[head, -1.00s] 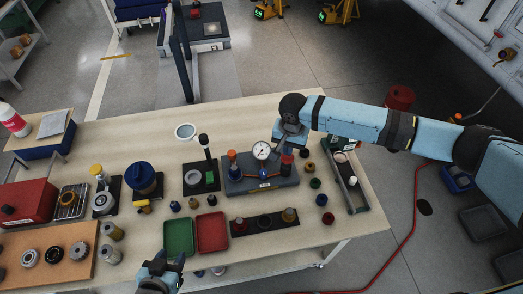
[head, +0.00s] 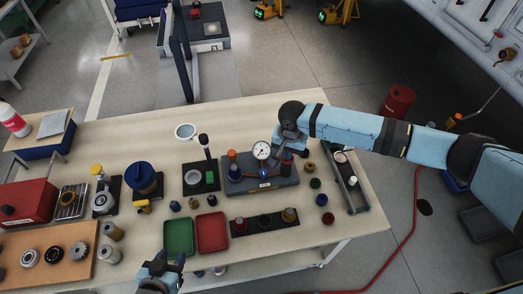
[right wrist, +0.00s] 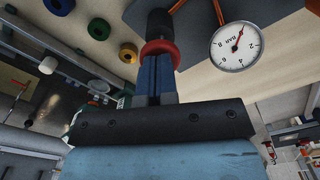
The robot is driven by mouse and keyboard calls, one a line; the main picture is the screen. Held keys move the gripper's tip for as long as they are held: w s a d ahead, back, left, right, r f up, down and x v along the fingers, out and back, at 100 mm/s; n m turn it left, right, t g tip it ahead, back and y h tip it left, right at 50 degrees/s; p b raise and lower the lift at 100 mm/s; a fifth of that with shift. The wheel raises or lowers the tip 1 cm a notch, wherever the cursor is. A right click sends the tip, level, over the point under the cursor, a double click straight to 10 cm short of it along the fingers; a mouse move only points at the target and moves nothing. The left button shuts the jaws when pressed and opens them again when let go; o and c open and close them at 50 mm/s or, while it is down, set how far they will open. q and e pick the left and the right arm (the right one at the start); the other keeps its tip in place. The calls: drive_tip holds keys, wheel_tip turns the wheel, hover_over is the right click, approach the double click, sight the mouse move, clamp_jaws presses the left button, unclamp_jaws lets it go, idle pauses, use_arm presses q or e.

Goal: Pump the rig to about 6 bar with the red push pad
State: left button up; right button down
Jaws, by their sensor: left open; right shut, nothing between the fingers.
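The pump rig is a grey block (head: 262,182) on the workbench, with a round white gauge (head: 261,150) and an orange-topped post (head: 232,155). My right gripper (head: 287,153) is shut and empty at the rig's right end, over the push pad. In the right wrist view the red push pad (right wrist: 160,47) shows as a red ring at my fingertips, around a dark post. The fingers look in contact with it. My left gripper (head: 167,264) is open and empty at the bench's front edge.
A green tray (head: 179,236) and a red tray (head: 211,232) lie in front of the rig. A black strip (head: 262,224) with fittings is to their right. Several coloured rings lie right of the rig, beside a long grey tray (head: 361,198). The bench behind the rig is clear.

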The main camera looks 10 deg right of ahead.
drive_tip(key=shift+f, duration=1.2)
drive_tip(key=shift+r+p, duration=1.9)
drive_tip(key=shift+p, duration=0.55)
use_arm(q)
wheel_tip(320, 180, up, 5)
drive_tip(key=shift+f, duration=0.1)
use_arm(e)
drive_tip(key=shift+f, duration=0.15)
drive_tip(key=shift+f+b, duration=0.5)
drive_tip(key=shift+f, duration=1.3)
drive_tip(key=shift+r+p, duration=1.95)
drive_tip(key=shift+p, duration=0.5)
use_arm(q)
wheel_tip(320, 180, up, 4)
drive_tip(key=shift+r, duration=0.1)
drive_tip(key=shift+f, duration=0.25)
use_arm(e)
drive_tip(key=shift+f, duration=0.25)
drive_tip(key=shift+f, duration=0.15)
